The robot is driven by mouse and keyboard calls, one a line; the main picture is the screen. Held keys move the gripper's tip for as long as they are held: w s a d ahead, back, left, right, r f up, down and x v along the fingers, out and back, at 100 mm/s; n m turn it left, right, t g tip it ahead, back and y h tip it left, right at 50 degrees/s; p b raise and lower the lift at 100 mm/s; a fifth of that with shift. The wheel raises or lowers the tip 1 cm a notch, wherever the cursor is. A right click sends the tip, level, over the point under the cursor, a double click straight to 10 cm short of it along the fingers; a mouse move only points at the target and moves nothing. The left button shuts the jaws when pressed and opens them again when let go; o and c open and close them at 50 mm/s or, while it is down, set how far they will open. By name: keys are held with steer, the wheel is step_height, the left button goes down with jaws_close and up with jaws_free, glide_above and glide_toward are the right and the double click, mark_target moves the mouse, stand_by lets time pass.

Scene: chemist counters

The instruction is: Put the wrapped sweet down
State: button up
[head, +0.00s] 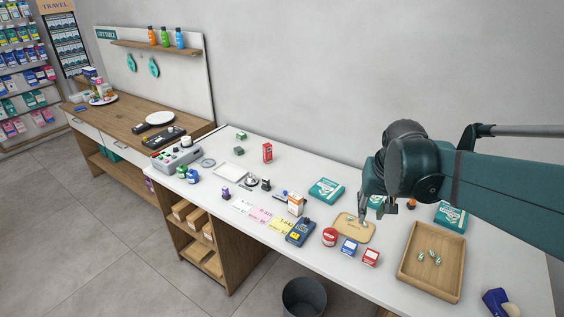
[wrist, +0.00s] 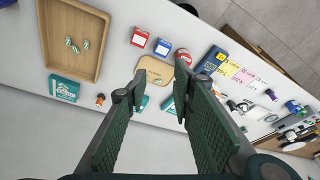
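Three small green-and-white wrapped sweets (head: 432,254) lie in the wooden tray (head: 403,272) at the right of the counter. The wrist view shows the sweets (wrist: 75,47) at upper left in the same tray (wrist: 97,44). My gripper (head: 376,211) is above the counter, to the left of the tray, over or near a small tan board (head: 352,236).
Teal boxes (head: 326,191) lie behind. A grey bin (head: 304,297) stands on the floor. Clear counter shows at the back.

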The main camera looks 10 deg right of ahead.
steer(key=s+a+n+t, duration=0.2)
steer(key=s+a, duration=0.3)
steer(key=a, duration=0.3)
steer(key=s+a+r+n+t+y, duration=0.1)
steer(key=s+a+n+t, duration=0.1)
steer(key=s+a, duration=0.3)
steer(key=shift+a+r, duration=0.3)
steer(key=shift+a, duration=1.05)
stand_by(5.3)
